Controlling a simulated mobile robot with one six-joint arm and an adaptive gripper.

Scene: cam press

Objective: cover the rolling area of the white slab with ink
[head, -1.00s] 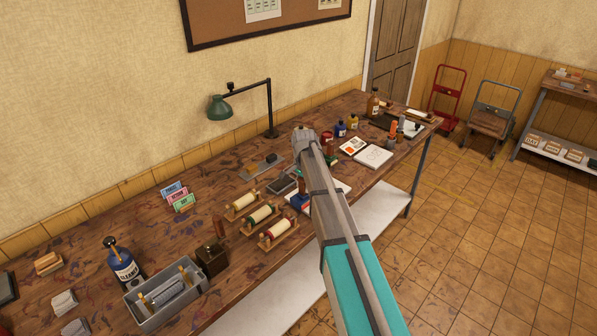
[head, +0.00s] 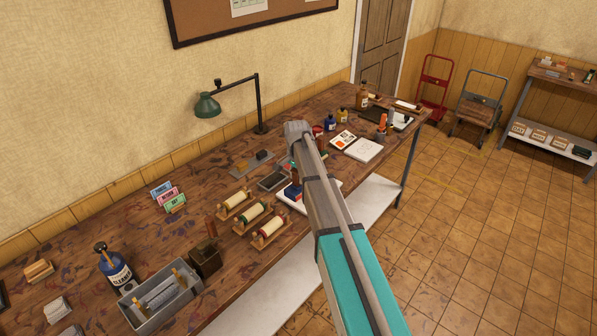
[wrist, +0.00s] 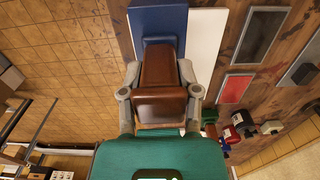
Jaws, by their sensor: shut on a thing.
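The white slab (wrist: 206,50) lies on the bench under my gripper, and its white right part shows in the wrist view. A broad flat blue area (wrist: 158,20), which looks like ink, covers the part to its left. My gripper (wrist: 160,95) is shut on the brown handle (wrist: 160,68) of a tool. A blue strip at the tool's far end (wrist: 160,41) sits over the blue area; I cannot tell if it touches. In the head view the slab (head: 286,206) shows beside my arm, with a blue part (head: 292,191) over it. My arm hides the rest.
Several rollers on wooden stands (head: 252,213) are left of the slab. A dark framed tray (head: 273,179) lies behind it. A grey bin (head: 160,297) and a blue bottle (head: 114,268) stand at front left. Ink bottles (head: 329,122) and an open book (head: 364,150) are farther back.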

